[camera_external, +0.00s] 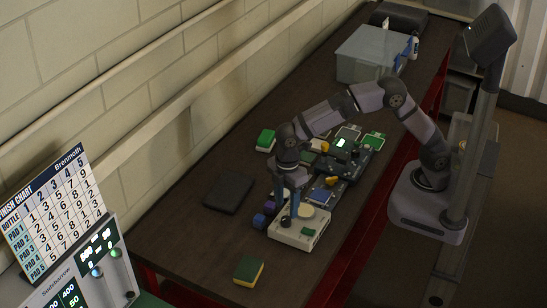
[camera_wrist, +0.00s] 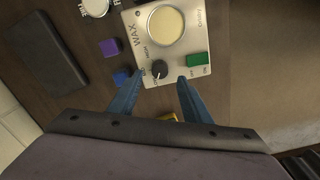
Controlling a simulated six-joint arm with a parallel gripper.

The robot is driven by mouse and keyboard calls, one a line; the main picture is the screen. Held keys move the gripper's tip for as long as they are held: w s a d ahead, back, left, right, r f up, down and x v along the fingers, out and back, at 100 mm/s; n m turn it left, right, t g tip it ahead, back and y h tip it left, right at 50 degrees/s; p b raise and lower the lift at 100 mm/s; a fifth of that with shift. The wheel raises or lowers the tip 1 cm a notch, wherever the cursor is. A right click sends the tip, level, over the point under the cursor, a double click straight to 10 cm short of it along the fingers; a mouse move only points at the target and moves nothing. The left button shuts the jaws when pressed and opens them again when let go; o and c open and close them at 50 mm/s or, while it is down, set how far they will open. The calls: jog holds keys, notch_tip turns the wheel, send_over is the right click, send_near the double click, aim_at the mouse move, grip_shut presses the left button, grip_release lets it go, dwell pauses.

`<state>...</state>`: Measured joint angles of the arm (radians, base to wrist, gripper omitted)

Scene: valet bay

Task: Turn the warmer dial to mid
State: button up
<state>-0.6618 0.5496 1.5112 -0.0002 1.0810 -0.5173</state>
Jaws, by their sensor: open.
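The wax warmer (camera_external: 292,234) is a pale box at the near end of the equipment on the bench. Its panel (camera_wrist: 194,38) reads WAX in the wrist view and carries a round cream pot (camera_wrist: 166,26), a black dial (camera_wrist: 160,71) and a green rocker switch (camera_wrist: 197,60). The dial's pointer and small labels are too blurred to read surely. My gripper (camera_wrist: 160,77) has blue fingers, open, one on each side of the dial with visible gaps. In the external view my gripper (camera_external: 289,213) points down over the warmer, with the dial partly hidden.
Purple (camera_wrist: 110,47) and blue (camera_wrist: 122,77) blocks lie left of the warmer. A dark flat pad (camera_external: 229,194) lies toward the wall. A yellow-green sponge (camera_external: 248,270) lies nearer the camera. Other devices (camera_external: 345,160) crowd the bench behind. Bare bench surrounds the sponge.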

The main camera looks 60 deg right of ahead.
aim_at(285, 219)
jog(key=shift+f+p, duration=0.6)
jog(key=shift+f, duration=1.8)
jog(key=c, duration=1)
jog(key=shift+c, duration=0.2)
jog(key=shift+m, duration=0.5)
jog(key=m, duration=0.4)
jog(key=shift+m, duration=0.4)
jog(key=m, duration=0.6)
jog(key=shift+p, duration=0.3)
jog(key=shift+w, duration=0.1)
jog(key=shift+r, duration=0.1)
